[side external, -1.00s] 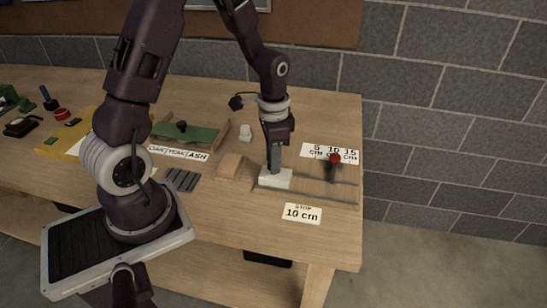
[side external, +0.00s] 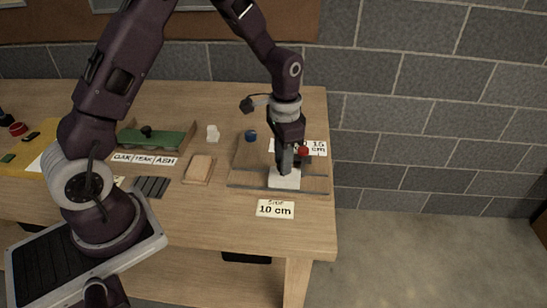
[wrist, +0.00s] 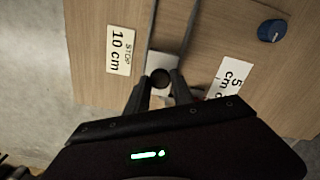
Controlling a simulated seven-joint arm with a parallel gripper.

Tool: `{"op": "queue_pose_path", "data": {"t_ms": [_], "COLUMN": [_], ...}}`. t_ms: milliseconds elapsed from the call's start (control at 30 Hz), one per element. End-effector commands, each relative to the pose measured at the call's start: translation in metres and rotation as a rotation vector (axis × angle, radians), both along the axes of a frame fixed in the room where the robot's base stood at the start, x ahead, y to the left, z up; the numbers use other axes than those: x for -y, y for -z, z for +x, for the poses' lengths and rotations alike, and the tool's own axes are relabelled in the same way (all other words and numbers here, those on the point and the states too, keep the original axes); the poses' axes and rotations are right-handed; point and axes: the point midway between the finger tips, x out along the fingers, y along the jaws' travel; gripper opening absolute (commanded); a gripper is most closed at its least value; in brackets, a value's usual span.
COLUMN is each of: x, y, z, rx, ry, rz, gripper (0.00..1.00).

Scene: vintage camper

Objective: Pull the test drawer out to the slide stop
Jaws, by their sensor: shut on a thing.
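The white block (side external: 284,178), which looks like the test drawer, sits between two grey slide rails (side external: 238,186) on the table. My gripper (side external: 286,160) points down onto it. In the wrist view, my gripper (wrist: 159,82) has its fingers on either side of a dark round knob (wrist: 158,77) on the white block (wrist: 170,62), shut on it. The slide stop itself cannot be made out.
A red-topped post (side external: 303,151) stands close to my gripper. A centimetre-scale card (side external: 318,147) lies behind it, partly hidden. The table's right edge is near.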

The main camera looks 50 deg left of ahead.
Motion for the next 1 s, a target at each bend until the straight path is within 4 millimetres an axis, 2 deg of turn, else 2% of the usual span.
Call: {"op": "queue_pose_path", "data": {"t_ms": [167,200,267,300,600,667,900,1000], "x": [0.001,0.001,0.001,0.001,0.001,0.001,0.001,0.001], "y": [-0.001,-0.001,-0.001,-0.001,-0.003,-0.012,-0.060,-0.069], "z": [0.003,0.003,0.002,0.002,0.002,0.002,0.002,0.002], "rx": [0.011,0.010,0.008,0.008,0.007,0.008,0.010,0.007], "ry": [0.000,0.000,0.000,0.000,0.000,0.000,-0.001,-0.001], "rz": [-0.003,-0.002,-0.003,-0.003,-0.002,-0.003,-0.002,-0.002], "gripper": [0.00,0.36,0.48,0.50,0.50,0.50,0.50,0.50]}}
